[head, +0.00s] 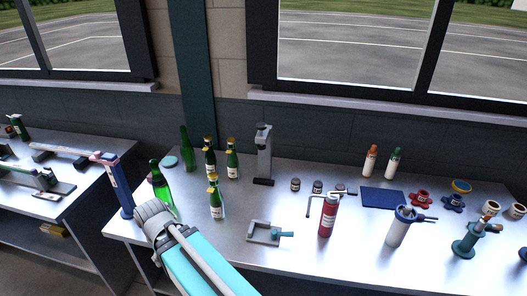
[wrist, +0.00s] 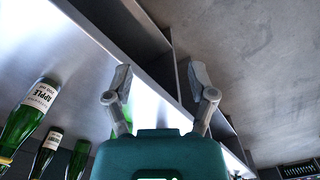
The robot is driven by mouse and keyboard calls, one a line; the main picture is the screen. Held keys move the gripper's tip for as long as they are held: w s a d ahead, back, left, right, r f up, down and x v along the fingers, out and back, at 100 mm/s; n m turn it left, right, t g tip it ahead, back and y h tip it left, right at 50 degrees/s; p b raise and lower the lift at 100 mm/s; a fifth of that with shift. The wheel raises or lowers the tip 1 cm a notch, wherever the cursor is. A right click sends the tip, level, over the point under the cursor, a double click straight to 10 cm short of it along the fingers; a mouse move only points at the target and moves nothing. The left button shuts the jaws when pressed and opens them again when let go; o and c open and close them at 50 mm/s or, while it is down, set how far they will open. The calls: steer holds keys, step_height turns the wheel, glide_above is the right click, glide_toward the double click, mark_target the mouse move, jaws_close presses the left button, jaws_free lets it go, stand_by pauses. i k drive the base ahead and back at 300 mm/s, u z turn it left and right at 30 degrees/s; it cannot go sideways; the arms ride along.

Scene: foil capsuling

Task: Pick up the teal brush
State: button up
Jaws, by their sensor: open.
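I cannot make out a clear teal brush. A small teal-handled tool (head: 282,234) lies against a grey U-shaped frame near the front middle of the bench in the head view. A teal holder (head: 465,243) with a dark side arm and a brownish top stands at the far right. I cannot tell whether either is the brush. My gripper (wrist: 161,84) is open and empty in the wrist view, over the bench's edge and away from both. In the head view my wrist is at the bench's left front, and the fingers are hidden.
Green bottles (head: 217,200) stand close to my wrist, and a dark blue upright tool (head: 116,188) is at the left corner. A red canister (head: 327,215) and a white, blue-topped canister (head: 399,228) stand to the right. A blue mat (head: 383,198) lies behind them.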

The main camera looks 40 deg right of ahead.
mark_target(499, 227)
steer(key=u, duration=0.2)
steer(key=k, duration=0.45)
steer(key=z, duration=4.3)
